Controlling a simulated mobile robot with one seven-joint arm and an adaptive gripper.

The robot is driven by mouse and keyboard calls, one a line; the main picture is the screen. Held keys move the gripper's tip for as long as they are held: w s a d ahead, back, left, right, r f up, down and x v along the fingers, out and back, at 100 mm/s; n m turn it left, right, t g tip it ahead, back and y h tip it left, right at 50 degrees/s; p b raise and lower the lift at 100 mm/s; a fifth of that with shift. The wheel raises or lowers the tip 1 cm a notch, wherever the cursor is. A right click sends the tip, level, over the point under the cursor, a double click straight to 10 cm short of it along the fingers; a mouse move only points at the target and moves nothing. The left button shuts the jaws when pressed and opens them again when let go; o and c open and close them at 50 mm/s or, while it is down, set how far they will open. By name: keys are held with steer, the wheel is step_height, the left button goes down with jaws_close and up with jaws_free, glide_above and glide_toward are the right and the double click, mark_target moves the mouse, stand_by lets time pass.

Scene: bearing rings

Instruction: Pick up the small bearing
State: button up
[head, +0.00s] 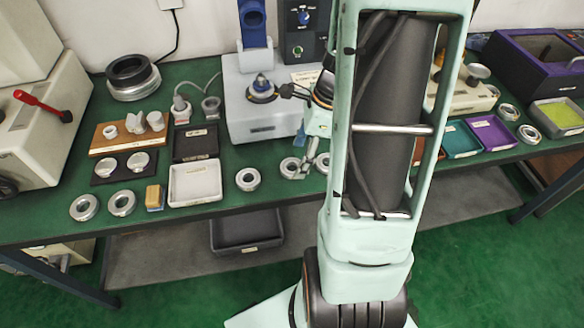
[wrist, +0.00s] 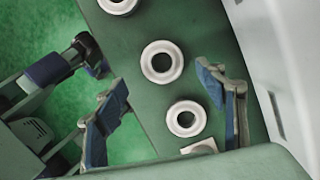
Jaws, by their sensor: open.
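Several pale metal bearing rings lie flat on the green bench; I cannot tell for sure which is the small bearing. In the wrist view one ring (wrist: 147,62) is near the middle, and a slightly smaller-looking ring (wrist: 171,118) is below and right of it. My gripper (wrist: 163,92) is open, its blue-padded fingers apart on either side of these two rings, with nothing held. In the head view my gripper (head: 304,165) is low over the bench's front edge, beside a ring (head: 284,166). Another ring (head: 240,183) lies to its left. My arm hides part of the row.
A pale tray (head: 195,197), a yellow-and-blue block (head: 154,197) and two rings lie at left. A grey machine (head: 241,117) stands behind the gripper. Teal and purple trays (head: 490,132) are at right. The bench's front edge is close.

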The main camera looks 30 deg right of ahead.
mark_target(291, 170)
steer(key=shift+w+x, duration=0.15)
steer(key=shift+x, duration=0.8)
steer(key=shift+w+x, duration=0.1)
steer(key=shift+x, duration=0.85)
steer(key=shift+a, duration=0.1)
steer(key=shift+r, duration=0.1)
steer(key=c, duration=1.4)
